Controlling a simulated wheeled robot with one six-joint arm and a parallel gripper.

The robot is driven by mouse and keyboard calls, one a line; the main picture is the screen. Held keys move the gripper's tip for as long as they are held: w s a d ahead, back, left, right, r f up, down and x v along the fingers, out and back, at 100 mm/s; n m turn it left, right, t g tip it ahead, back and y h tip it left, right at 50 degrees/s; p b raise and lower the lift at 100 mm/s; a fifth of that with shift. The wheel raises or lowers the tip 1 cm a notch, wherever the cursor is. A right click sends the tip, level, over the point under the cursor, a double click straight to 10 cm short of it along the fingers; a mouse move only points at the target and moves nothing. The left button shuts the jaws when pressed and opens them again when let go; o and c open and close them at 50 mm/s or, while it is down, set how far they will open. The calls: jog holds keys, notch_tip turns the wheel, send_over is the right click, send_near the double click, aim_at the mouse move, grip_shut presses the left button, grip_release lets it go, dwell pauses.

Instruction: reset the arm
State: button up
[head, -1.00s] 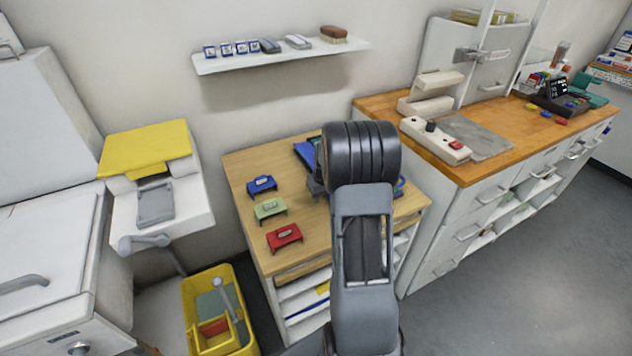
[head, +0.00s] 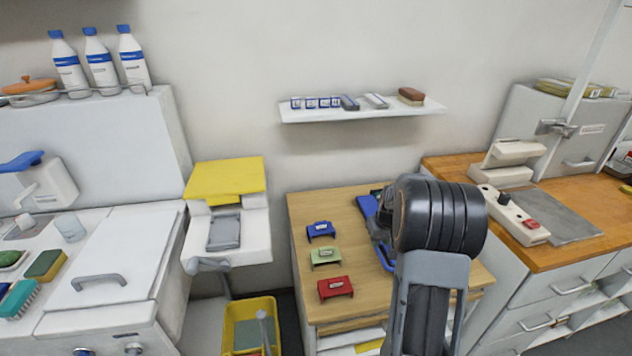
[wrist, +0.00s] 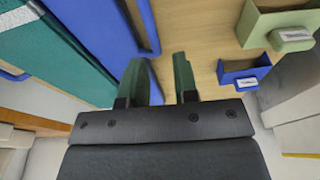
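My arm stands in front of the wooden table (head: 345,220) in the head view. Its dark upper part hides most of my gripper there. In the wrist view my gripper (wrist: 162,75) has two dark green fingers standing apart, with bare wood between them and nothing held. The fingers point down toward the tabletop, close to a blue flat item (wrist: 100,35) on their left. I cannot tell whether they touch it.
A blue holder (head: 321,231), a green holder (head: 325,257) and a red holder (head: 335,288) line the table's left side. A shelf (head: 360,112) hangs above. A yellow bin (head: 240,325) stands at lower left. An orange-brown counter (head: 565,245) is at right.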

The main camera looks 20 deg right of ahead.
jog(key=s, duration=0.1)
jog(key=s+a+f+m, duration=0.1)
jog(key=s+g, duration=0.1)
jog(key=shift+s+a+f+m+y, duration=0.15)
jog(key=shift+a+m+y, duration=0.15)
jog(key=shift+a, duration=0.1)
jog(key=s+a+r+n+t, duration=0.1)
jog(key=s+a+r, duration=0.6)
jog(key=a, duration=0.3)
jog(key=s+a+r+n+t, duration=0.1)
jog(key=s+a+r+n, duration=0.1)
jog(key=s+a+r, duration=0.4)
jog(key=s+a, duration=0.2)
jog(key=a, duration=0.3)
jog(key=shift+r, duration=0.35)
jog(key=shift+w+a, duration=0.1)
